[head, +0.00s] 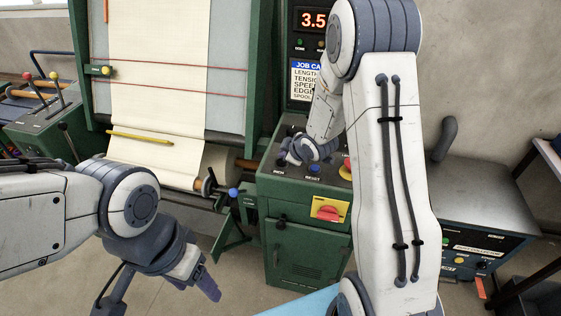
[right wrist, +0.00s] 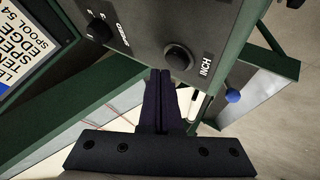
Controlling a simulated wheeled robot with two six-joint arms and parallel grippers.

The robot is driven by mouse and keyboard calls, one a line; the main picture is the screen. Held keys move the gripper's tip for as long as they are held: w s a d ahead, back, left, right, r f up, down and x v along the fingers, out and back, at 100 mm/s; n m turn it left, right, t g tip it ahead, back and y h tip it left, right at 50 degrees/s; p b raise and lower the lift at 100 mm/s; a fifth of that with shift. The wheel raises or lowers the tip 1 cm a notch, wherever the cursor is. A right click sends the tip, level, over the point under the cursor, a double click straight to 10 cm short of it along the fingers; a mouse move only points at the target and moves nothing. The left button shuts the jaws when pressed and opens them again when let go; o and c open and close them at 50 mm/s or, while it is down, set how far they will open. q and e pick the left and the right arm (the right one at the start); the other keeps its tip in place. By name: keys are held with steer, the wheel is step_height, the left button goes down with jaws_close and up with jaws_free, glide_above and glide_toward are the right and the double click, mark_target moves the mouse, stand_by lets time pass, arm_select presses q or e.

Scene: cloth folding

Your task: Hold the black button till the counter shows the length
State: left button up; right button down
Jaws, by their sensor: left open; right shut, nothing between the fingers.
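The black button (right wrist: 178,57), labelled INCH, sits on the green machine's grey control panel (right wrist: 222,22). My right gripper (right wrist: 161,75) is shut and empty, its fingertips at the button's lower edge in the right wrist view; I cannot tell whether they touch it. In the head view the right gripper (head: 287,156) is low over the panel's left part. The red-lit counter (head: 313,19) reads 3.5, its right side partly hidden by my right arm. The job card (head: 303,78) below it is partly covered, hiding the length value. My left gripper (head: 205,283) is open and empty, low at left.
A black speed knob (right wrist: 100,28) is beside the button. A blue reset button (head: 313,166) and red switch on a yellow plate (head: 328,211) are close by. Cream cloth (head: 160,60) hangs on the frame at left. A grey-topped cabinet (head: 475,185) stands at right.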

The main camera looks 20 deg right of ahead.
stand_by(0.4)
steer(key=shift+f+b, duration=0.45)
steer(key=shift+b, duration=0.05)
steer(key=shift+s+f+b, duration=0.1)
steer(key=shift+f+b, duration=0.35)
steer(key=shift+f, duration=0.05)
stand_by(1.8)
steer(key=shift+r, duration=0.1)
stand_by(3.7)
steer(key=shift+r+p, duration=0.7)
steer(key=shift+r, duration=0.15)
